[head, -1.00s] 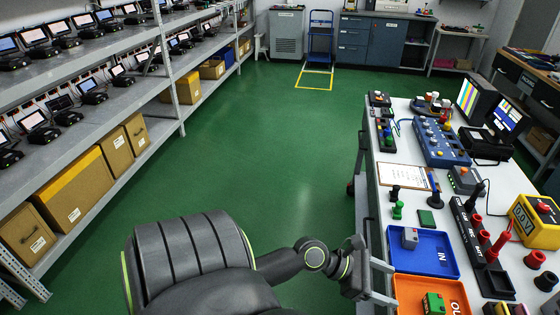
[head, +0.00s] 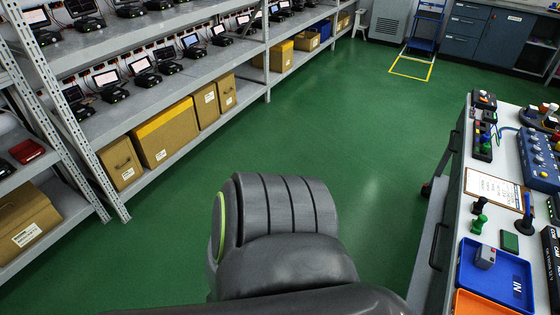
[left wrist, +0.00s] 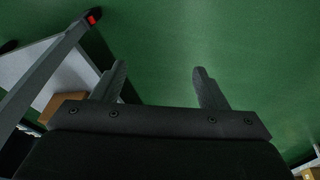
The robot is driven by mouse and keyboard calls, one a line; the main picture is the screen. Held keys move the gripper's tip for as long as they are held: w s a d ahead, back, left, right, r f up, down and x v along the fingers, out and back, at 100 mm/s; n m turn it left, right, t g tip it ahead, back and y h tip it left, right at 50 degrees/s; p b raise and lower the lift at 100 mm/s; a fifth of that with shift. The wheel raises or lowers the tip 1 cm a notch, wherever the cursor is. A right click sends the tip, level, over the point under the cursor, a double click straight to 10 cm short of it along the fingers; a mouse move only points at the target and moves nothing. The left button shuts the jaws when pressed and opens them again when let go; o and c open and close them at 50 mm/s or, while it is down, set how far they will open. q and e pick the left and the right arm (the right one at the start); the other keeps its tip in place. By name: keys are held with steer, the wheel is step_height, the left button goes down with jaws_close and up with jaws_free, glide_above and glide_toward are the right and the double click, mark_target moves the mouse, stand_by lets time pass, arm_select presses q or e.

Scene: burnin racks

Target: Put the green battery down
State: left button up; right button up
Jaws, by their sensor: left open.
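No green battery shows in the present views. Only a strip of the orange tray (head: 478,304) is in the head view, at the bottom right, and the rest of it is cut off. My left gripper (left wrist: 161,82) is open and empty in the left wrist view, with its two fingers apart over green floor. In the head view only my dark arm links show, and no gripper is visible. My right gripper is in neither view.
The white workbench (head: 490,213) is on the right, with a blue tray (head: 512,283) holding a grey block (head: 485,256), a flat green square (head: 509,242) and a clipboard (head: 494,187). A shelf rack (head: 190,87) with devices and boxes (head: 167,138) stands left. Green floor (head: 345,130) between is clear.

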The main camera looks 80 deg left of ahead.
arm_select(q)
steer(key=s+d+f+m+g, duration=0.1)
steer(key=s+d+f+m, duration=0.2)
steer(key=s+m, duration=0.3)
steer(key=s, duration=0.3)
steer(key=shift+g, duration=0.3)
steer(key=shift+d, duration=0.1)
stand_by(0.4)
